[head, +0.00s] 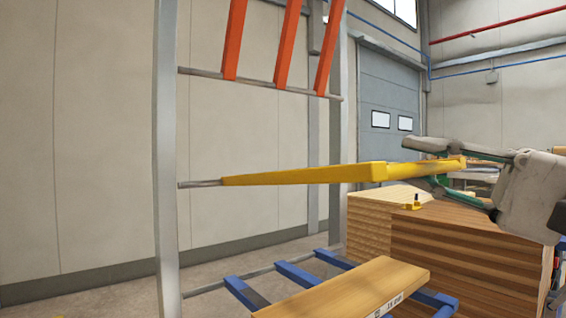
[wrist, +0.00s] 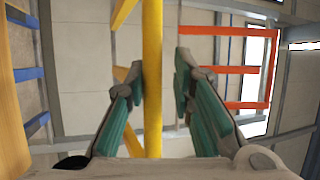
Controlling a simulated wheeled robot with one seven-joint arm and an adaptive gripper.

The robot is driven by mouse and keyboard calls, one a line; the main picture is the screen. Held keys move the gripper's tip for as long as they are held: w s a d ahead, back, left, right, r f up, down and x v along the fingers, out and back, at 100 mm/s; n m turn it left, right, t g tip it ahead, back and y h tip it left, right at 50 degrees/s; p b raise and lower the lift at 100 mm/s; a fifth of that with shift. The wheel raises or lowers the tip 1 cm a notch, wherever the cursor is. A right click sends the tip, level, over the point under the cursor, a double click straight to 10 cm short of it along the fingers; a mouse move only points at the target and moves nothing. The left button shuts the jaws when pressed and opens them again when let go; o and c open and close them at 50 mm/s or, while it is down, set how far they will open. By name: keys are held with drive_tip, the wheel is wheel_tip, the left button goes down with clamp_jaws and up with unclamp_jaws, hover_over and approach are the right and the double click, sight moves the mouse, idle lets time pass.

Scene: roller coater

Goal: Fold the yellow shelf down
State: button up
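The yellow shelf (head: 300,175) sticks out from a rod on the metal rack and looks about level, seen nearly edge-on in the head view. In the wrist view one long yellow bar (wrist: 152,40) of it runs top to bottom between my fingers. My gripper (head: 416,163) is at the shelf's outer end at the right, one finger above it and one below. In the wrist view my gripper (wrist: 160,88) is open around the bar. The left finger is close to the bar; whether it touches is unclear. A gap shows on the right.
Orange bars (head: 283,45) slant upward above the yellow shelf. Blue bars (head: 300,273) lie low on the rack, with a wooden plank (head: 345,290) over them. Stacked wooden boards (head: 450,245) stand under my gripper. The rack's left post (head: 166,150) is upright.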

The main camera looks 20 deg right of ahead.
drive_tip(key=v, duration=1.2)
